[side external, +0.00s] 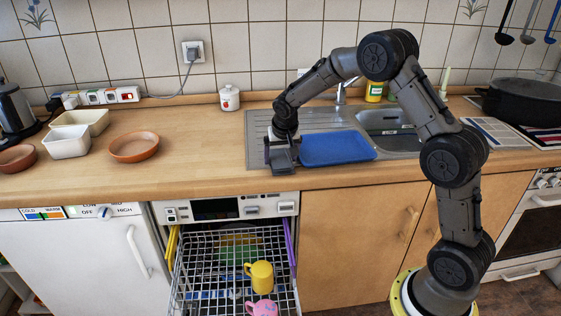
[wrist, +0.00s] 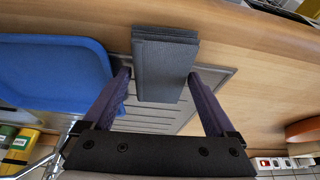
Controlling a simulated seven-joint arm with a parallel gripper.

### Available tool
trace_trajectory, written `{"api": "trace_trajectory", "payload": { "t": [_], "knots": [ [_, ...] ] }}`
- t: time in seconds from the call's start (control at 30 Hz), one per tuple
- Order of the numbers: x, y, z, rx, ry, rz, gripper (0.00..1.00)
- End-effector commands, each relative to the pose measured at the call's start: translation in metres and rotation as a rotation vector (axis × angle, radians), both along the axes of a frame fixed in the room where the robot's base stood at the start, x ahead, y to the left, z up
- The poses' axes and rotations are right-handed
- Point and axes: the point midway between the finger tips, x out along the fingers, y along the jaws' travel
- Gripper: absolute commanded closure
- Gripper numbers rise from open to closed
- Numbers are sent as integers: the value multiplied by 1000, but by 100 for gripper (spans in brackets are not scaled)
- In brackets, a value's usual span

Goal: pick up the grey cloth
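The grey cloth (wrist: 165,62) is a folded, dark grey block at the counter's front edge, partly over the sink's ridged drainboard. In the side view the cloth (side external: 282,160) shows just below my gripper (side external: 281,143), which partly hides it. In the wrist view my gripper (wrist: 160,76) has its two fingers spread, one towards each side of the cloth. The fingers do not appear to be closed on it. I cannot tell whether either finger touches it.
A blue tray (side external: 338,149) lies close to the right of the cloth, over the sink (side external: 390,135). The open dishwasher rack (side external: 232,268) with mugs is below. Brown bowls (side external: 134,147) and white containers (side external: 66,141) stand left. The counter (side external: 200,150) between is clear.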

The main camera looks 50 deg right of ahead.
Motion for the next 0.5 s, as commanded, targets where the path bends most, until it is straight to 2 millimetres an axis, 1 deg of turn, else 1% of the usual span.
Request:
{"api": "trace_trajectory", "payload": {
  "t": [0.03, 0.33, 0.5],
  "knots": [
    [0, 0, 0, 0, 0, 0, 20],
    [0, 0, 1, 0, 0, 0, 73],
    [0, 0, 1, -1, -1, 0, 74]
  ]
}}
